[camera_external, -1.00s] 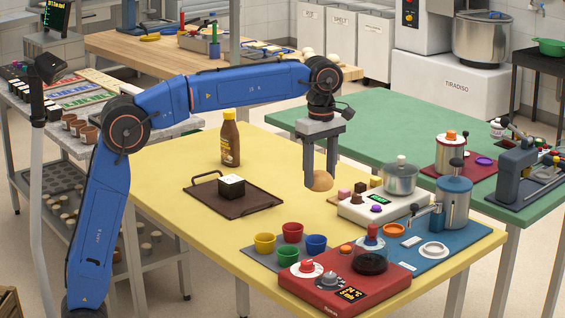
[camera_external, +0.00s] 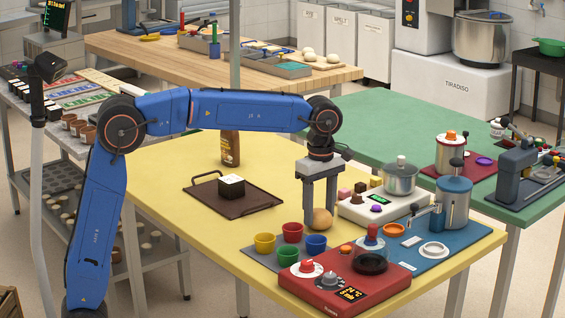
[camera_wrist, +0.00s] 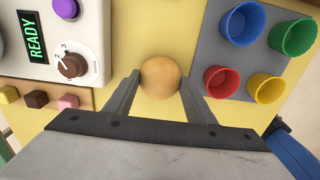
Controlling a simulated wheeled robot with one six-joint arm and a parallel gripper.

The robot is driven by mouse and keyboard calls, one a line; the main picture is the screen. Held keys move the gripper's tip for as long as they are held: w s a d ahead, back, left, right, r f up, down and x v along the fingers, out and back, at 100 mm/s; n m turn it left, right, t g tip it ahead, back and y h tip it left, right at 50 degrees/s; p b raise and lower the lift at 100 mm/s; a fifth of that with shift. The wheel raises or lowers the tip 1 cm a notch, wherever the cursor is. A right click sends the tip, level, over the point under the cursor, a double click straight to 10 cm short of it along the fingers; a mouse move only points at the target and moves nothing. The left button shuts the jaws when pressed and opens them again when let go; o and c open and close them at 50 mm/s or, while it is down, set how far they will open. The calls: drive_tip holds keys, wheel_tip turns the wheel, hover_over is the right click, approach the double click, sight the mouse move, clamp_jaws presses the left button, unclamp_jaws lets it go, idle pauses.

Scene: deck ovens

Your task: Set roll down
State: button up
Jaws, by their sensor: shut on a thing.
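The roll (camera_external: 322,219) is a round, tan ball. My gripper (camera_external: 321,216) is shut on it, one finger on each side, pointing straight down over the yellow table (camera_external: 170,190). The roll is at or very near the tabletop; I cannot tell whether it touches. In the wrist view the roll (camera_wrist: 160,77) shows between the fingertips (camera_wrist: 159,84), with yellow table around it.
Colored cups on a grey mat (camera_external: 262,257) stand left of the roll. A white device with a dial (camera_external: 352,212) is close on the right. A red machine (camera_external: 345,288) stands in front. A brown tray (camera_external: 215,208) with a white-topped block lies farther left.

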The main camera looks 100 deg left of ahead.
sight(319, 210)
drive_tip(key=shift+f, duration=0.2)
drive_tip(key=o, duration=1)
drive_tip(key=shift+r, duration=6.1)
